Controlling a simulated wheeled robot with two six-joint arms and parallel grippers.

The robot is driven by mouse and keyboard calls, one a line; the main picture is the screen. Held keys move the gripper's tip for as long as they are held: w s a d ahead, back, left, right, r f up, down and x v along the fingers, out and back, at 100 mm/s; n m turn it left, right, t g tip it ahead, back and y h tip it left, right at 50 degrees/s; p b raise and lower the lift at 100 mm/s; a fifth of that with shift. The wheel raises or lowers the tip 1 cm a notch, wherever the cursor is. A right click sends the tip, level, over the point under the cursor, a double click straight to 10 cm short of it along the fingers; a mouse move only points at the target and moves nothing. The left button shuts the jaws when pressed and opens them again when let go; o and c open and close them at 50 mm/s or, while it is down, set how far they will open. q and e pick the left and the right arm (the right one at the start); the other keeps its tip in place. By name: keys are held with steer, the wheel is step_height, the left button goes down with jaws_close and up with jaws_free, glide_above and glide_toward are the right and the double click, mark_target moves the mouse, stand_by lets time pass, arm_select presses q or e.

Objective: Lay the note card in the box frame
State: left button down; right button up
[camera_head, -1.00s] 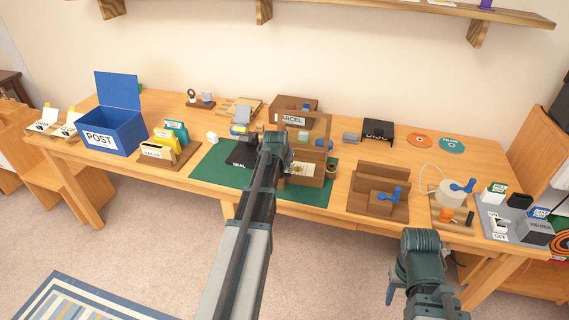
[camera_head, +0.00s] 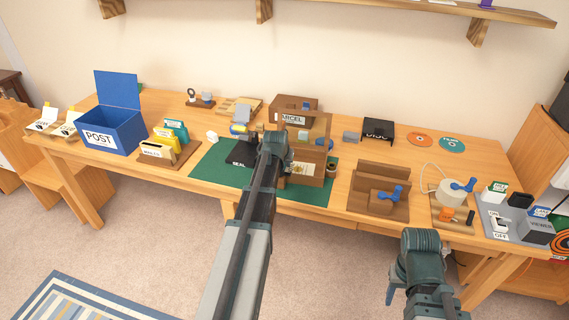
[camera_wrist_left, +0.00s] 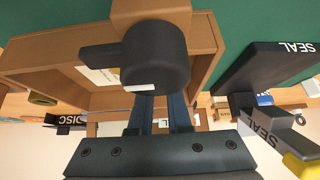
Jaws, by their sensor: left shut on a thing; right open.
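The brown wooden box frame (camera_head: 316,150) stands on the green mat at the middle of the desk; its open inside shows in the left wrist view (camera_wrist_left: 200,48). A cream printed card (camera_head: 301,169), seemingly the note card, shows at its lower part; I cannot tell whether it lies inside. A pale patch (camera_wrist_left: 103,76) shows behind the knob in the wrist view. My left gripper (camera_wrist_left: 163,100) is shut on a dark round knob (camera_wrist_left: 155,58) with a side lever and white mark, against a brown block. My right gripper (camera_head: 391,297) is open, low before the desk.
A black SEAL box (camera_head: 240,156) stands left of the frame on the green mat (camera_head: 208,166). A wooden stand with a blue handle (camera_head: 379,200) is to the right. A blue POST box (camera_head: 112,130) is far left. Discs (camera_head: 452,145) lie at the back right.

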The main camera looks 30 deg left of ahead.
arm_select(q)
steer(key=shift+f, duration=0.1)
steer(key=c, duration=0.8)
jaws_free()
steer(key=shift+p+v, duration=2.85)
steer(key=shift+v, duration=0.7)
